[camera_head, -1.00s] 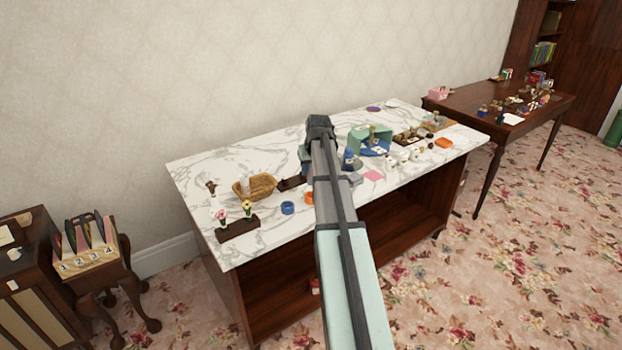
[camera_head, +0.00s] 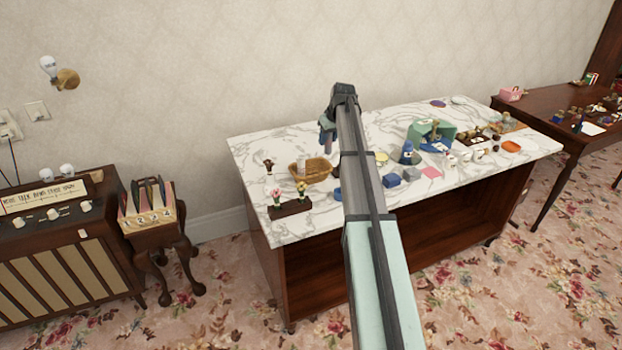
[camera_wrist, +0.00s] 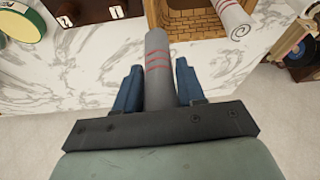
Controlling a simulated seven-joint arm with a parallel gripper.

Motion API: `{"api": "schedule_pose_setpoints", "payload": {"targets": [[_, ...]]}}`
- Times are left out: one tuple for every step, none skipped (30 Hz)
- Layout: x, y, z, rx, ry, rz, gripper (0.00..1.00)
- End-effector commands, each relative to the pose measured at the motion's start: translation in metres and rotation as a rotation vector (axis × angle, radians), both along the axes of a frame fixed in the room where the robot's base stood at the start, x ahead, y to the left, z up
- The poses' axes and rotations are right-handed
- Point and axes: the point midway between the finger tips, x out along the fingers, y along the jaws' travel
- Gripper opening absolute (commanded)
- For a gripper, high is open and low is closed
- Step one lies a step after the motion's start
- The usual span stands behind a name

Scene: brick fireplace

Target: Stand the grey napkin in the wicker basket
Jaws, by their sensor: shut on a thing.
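My gripper (camera_wrist: 157,82) is shut on the grey napkin (camera_wrist: 158,48), a rolled cylinder with red stripes, held between the two blue fingers in the wrist view. The wicker basket (camera_wrist: 183,22) lies just beyond the napkin's far end. A pale striped roll (camera_wrist: 236,27) is at the basket's right side. In the head view, my gripper (camera_head: 327,136) is above the marble-topped table, behind and slightly right of the basket (camera_head: 318,175). A pale roll (camera_head: 301,166) stands in the basket there.
A dark flower holder (camera_head: 290,208) stands in front of the basket. A small brown item (camera_head: 268,165) is to its left. Blue blocks (camera_head: 391,180), a green holder (camera_head: 437,128) and several small things crowd the table's right. The marble at the back left is clear.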

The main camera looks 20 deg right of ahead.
Motion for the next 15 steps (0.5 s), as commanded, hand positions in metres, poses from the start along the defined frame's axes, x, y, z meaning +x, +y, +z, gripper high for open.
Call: {"api": "schedule_pose_setpoints", "payload": {"targets": [[0.007,0.001,0.001,0.001,0.000,0.053,0.10],[0.009,0.002,0.001,0.002,0.000,0.090,0.10],[0.011,0.003,0.002,0.001,0.001,0.140,0.10],[0.013,0.004,0.003,0.002,0.000,0.181,0.10],[0.015,0.005,0.003,0.001,0.000,0.224,0.10],[0.016,0.007,0.004,0.002,0.000,0.283,0.10],[0.018,0.009,0.005,0.001,0.000,0.329,0.10],[0.018,0.010,0.006,0.002,0.001,0.373,0.10],[0.019,0.012,0.007,0.003,0.000,0.435,0.10],[0.019,0.013,0.007,0.002,0.001,0.481,0.10],[0.019,0.015,0.008,0.002,0.000,0.528,0.10],[0.018,0.017,0.009,0.003,0.000,0.590,0.10],[0.017,0.019,0.009,0.002,0.001,0.636,0.10],[0.016,0.021,0.010,0.003,0.000,0.684,0.10],[0.015,0.023,0.010,0.003,0.000,0.745,0.10]]}}
